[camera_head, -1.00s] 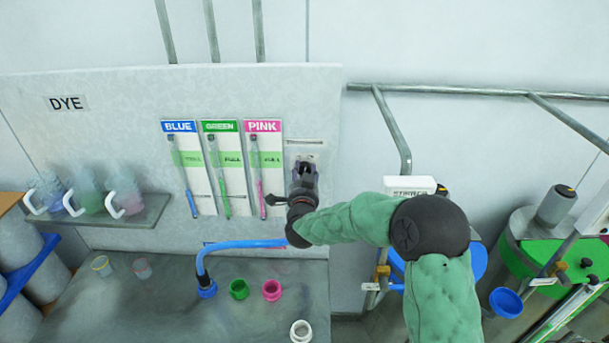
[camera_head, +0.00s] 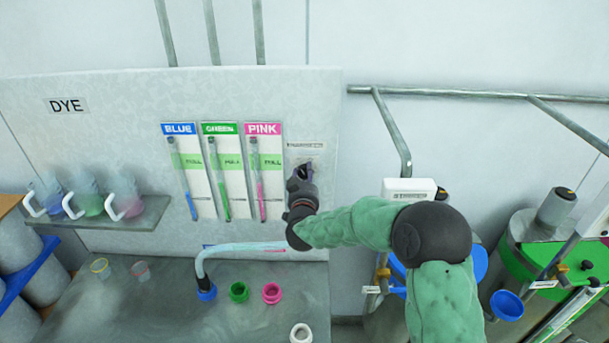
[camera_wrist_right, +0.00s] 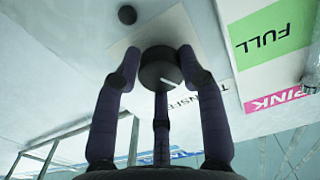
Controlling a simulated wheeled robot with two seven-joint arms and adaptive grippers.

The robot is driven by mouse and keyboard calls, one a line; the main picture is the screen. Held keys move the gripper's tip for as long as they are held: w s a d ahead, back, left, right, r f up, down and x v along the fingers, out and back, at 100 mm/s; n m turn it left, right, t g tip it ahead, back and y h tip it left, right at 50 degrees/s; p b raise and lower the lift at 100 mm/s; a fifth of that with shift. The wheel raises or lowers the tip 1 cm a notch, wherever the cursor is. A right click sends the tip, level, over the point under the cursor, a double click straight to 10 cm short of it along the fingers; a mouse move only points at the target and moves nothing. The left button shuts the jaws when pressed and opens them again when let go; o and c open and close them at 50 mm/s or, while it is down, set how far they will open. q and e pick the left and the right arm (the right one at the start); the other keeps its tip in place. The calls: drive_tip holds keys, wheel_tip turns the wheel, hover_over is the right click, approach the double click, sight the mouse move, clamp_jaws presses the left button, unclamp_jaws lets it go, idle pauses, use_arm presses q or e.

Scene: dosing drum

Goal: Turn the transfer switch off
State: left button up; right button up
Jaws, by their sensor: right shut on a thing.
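The transfer switch is a dark round knob (camera_wrist_right: 160,70) with a white pointer line, on a pale plate whose lettering is partly covered. My right gripper (camera_head: 303,170) is at the switch plate (camera_head: 306,147), right of the pink gauge. In the right wrist view, its purple fingers are closed on the knob from both sides. In the head view the gripper hides the knob. The hose (camera_head: 240,247) at the blue port (camera_head: 206,292) looks pale and clear, with a pinkish far end. My left gripper is not in view.
The blue, green and pink gauges (camera_head: 263,172) hang left of the switch. A shelf with several jugs (camera_head: 130,205) is at the left. Green (camera_head: 238,291) and pink (camera_head: 272,292) ports sit on the counter below. A pipe rail and a green-lidded drum (camera_head: 555,260) stand at the right.

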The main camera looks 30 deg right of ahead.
drive_tip(key=shift+a+f+n, duration=0.15)
drive_tip(key=shift+f+n, duration=0.25)
drive_tip(key=shift+f, duration=0.1)
drive_tip(key=o, duration=1.1)
drive_tip(key=shift+o, duration=0.2)
drive_tip(key=shift+r, duration=0.25)
drive_tip(key=shift+s, duration=0.1)
drive_tip(key=shift+s+a, duration=0.1)
drive_tip(key=shift+s, duration=0.1)
drive_tip(key=v, duration=1.1)
drive_tip(key=shift+s, duration=0.2)
